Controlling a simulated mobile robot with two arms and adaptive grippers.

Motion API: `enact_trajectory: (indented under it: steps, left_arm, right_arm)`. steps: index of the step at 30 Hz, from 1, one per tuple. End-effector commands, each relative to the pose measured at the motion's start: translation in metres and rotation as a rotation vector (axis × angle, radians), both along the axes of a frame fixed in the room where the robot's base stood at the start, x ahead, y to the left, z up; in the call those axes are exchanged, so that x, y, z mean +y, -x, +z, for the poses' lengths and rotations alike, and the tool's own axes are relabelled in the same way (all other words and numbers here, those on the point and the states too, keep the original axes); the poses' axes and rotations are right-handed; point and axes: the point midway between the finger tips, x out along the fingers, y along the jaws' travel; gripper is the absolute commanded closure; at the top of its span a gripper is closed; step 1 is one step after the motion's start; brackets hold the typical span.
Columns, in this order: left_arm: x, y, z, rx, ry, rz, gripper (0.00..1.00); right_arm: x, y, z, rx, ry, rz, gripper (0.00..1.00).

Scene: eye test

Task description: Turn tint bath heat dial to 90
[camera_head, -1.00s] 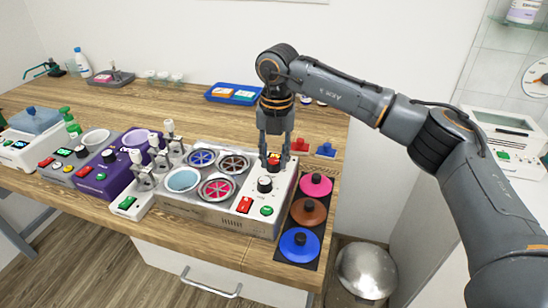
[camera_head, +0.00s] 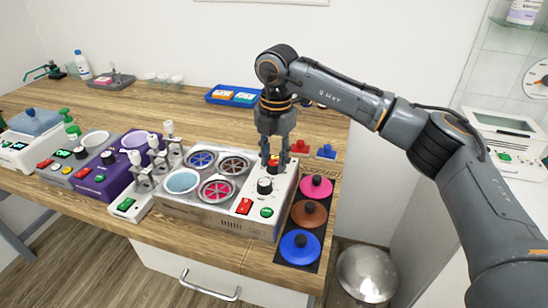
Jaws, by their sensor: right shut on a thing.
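The tint bath unit (camera_head: 212,212) is a metal-fronted box on the wooden bench with several round wells. Its white control panel (camera_head: 254,197) is on the right side and carries a black dial (camera_head: 265,186), a red switch (camera_head: 244,206) and a green button (camera_head: 267,212). My right gripper (camera_head: 273,160) points down at the rear of this panel, behind the black dial. It is shut on a small dark dial with some red showing (camera_head: 273,164), mostly hidden by the fingers. The dial marks are too small to read. My left gripper is not in view.
Pink, brown and blue lids (camera_head: 299,246) lie on a dark strip right of the unit. Small red (camera_head: 300,147) and blue (camera_head: 326,151) pieces sit behind. A purple device (camera_head: 103,176) and syringe-like valves stand to the left. The bench behind is mostly clear.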

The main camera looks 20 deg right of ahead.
Motion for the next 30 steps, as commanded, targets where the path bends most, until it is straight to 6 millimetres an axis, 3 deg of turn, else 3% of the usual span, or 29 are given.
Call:
enact_trajectory:
  steps: [7, 8, 11, 22, 26, 30]
  left_arm:
    - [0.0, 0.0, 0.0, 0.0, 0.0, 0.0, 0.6]
    - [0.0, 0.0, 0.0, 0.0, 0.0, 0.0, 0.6]
    - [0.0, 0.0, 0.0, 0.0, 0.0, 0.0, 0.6]
    - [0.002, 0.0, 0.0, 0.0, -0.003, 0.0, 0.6]
    - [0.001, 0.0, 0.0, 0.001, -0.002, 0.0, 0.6]
    - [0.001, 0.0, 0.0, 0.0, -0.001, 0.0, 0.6]
  right_arm:
    - [0.0, 0.0, -0.001, 0.002, 0.001, -0.003, 1.0]
    - [0.0, 0.0, -0.001, 0.002, 0.001, -0.003, 0.66]
    - [0.0, 0.0, -0.001, 0.001, 0.0, -0.002, 0.47]
    - [0.0, 0.0, 0.005, -0.001, 0.0, -0.001, 0.47]
    - [0.0, -0.001, 0.022, -0.004, -0.001, -0.001, 0.47]
    - [-0.001, 0.0, 0.052, -0.004, -0.001, -0.001, 0.47]
